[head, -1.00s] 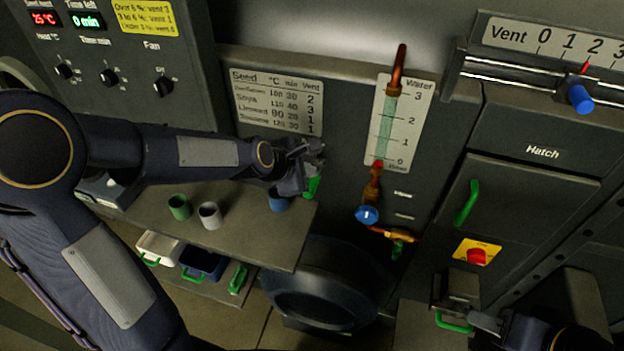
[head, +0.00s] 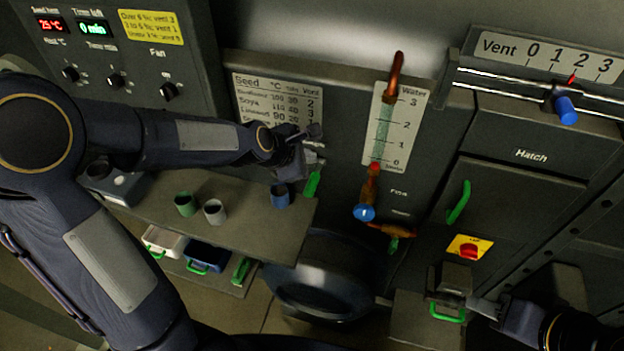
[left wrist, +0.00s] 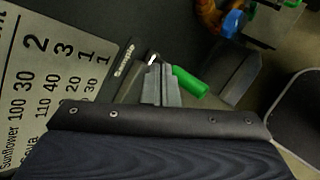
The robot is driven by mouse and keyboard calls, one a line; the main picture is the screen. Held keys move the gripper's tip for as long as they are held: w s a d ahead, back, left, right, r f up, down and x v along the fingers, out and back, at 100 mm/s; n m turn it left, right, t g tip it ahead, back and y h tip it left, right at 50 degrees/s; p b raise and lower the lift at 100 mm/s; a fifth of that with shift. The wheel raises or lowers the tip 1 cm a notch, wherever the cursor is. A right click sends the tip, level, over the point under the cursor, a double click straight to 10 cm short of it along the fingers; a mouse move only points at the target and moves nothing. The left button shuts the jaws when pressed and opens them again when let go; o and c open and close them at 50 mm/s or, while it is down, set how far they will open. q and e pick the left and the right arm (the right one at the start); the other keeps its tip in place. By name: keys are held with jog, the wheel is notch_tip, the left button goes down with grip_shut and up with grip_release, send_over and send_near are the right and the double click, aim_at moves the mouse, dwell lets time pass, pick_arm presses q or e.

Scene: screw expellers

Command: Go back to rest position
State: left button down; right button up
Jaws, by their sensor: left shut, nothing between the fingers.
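My right gripper (head: 474,304) is at the lower right, beside a grey metal box with a green handle (head: 447,313). Its fingers are too small and dark to tell whether they are open or grip the box.
A green cup (head: 186,205), a grey cup (head: 214,211) and a blue cup (head: 281,196) stand on the shelf below my left arm. The water pipe's blue valve (head: 364,213) is to the right of the left gripper.

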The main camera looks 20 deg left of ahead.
dwell(0.4)
pick_arm(q)
jog(key=s+a+r+m+g, duration=0.1)
jog(key=s+a+m, duration=0.1)
jog(key=s+m, duration=0.8)
jog(key=s+a+r+m+g+b, duration=0.1)
jog(key=s+a+m, duration=0.2)
jog(key=s+m, duration=0.7)
jog(key=s, duration=0.7)
jog(key=shift+r+g, duration=0.25)
jog(key=shift+g, duration=0.05)
